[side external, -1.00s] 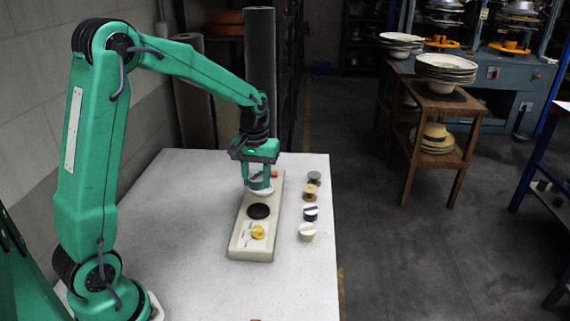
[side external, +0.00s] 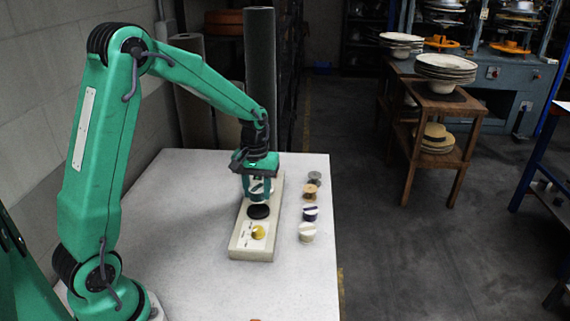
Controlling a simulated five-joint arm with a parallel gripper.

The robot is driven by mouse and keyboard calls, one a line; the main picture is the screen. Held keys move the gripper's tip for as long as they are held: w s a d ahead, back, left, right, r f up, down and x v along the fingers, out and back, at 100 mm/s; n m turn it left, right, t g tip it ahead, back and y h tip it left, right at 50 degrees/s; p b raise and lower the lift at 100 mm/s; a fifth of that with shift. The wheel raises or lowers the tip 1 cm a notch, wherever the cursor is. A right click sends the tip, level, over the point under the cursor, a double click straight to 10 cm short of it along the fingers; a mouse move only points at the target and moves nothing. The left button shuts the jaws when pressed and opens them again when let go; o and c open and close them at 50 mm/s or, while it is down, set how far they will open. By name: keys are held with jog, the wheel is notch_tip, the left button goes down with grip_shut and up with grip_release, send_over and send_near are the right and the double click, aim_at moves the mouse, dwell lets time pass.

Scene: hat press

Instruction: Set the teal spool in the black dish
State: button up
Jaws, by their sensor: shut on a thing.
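The black dish (side external: 258,211) sits on the beige board (side external: 252,252), in its middle part. My gripper (side external: 258,194) is just above and slightly behind the dish in the picture. It is shut on the teal spool (side external: 257,187), which shows small and partly hidden between the fingers. I cannot tell whether the spool touches the dish. The dish looks empty in its visible part.
A yellow round piece (side external: 258,232) sits on the near end of the board. Several spools, including a white one (side external: 307,232) and a navy one (side external: 310,214), stand right of the board. The white table (side external: 190,230) is clear on the left.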

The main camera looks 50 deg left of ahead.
aim_at(258, 200)
jog(key=shift+f, duration=1.5)
jog(key=shift+f, duration=0.55)
dwell(0.5)
jog(key=o, duration=1)
jog(key=shift+r, duration=0.15)
notch_tip(258, 200, up, 7)
jog(key=shift+r, duration=0.25)
